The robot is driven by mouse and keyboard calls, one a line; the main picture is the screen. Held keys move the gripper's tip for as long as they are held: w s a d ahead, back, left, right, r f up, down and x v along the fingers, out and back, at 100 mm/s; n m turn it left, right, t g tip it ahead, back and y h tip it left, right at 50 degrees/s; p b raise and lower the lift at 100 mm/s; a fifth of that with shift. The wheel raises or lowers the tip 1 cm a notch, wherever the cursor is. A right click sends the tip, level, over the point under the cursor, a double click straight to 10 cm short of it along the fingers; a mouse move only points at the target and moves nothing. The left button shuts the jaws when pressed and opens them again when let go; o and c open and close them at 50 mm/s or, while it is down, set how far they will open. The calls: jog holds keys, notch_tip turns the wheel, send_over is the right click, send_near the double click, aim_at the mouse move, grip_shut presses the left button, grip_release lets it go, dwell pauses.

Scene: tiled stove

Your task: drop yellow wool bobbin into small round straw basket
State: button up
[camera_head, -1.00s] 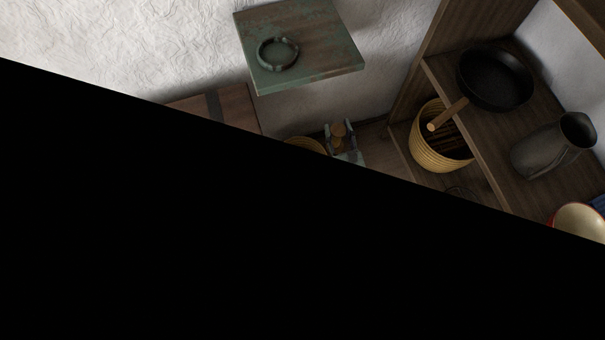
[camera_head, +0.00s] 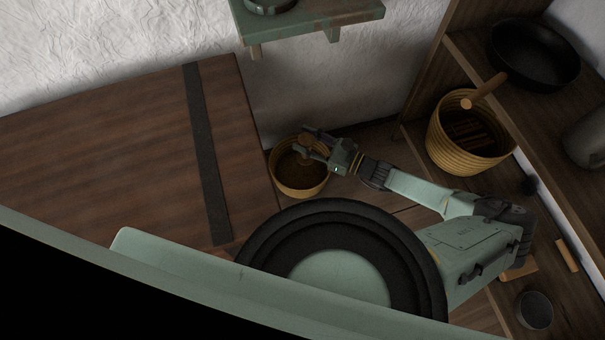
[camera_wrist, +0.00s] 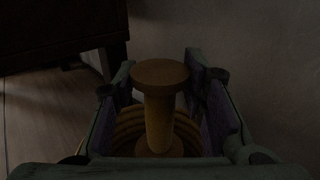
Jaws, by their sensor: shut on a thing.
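My gripper (camera_head: 313,142) is shut on the yellow wool bobbin, which looks dull yellow-brown in the dim wrist view (camera_wrist: 158,112). The bobbin stands between both fingers, its flat round end toward the camera. In the head view only a small brown part of it (camera_head: 306,139) shows between the fingers. The small round straw basket (camera_head: 299,191) stands on the floor beside the dark wooden chest. The gripper overlaps its far right rim in the head view. In the wrist view the basket's ringed straw (camera_wrist: 128,122) shows behind the bobbin. The exact height above the basket is unclear.
The wooden chest (camera_head: 110,150) with a dark strap is left of the basket. A larger straw basket (camera_head: 470,157) stands at the right by shelves with a black pan (camera_head: 535,55). A green wall shelf (camera_head: 310,25) hangs above. A dark cup (camera_head: 534,309) is at lower right.

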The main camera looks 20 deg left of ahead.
jog(key=shift+f+b, duration=2.9)
jog(key=shift+b, duration=0.05)
jog(key=shift+r, duration=0.1)
jog(key=o, duration=1.3)
jog(key=shift+c, duration=0.2)
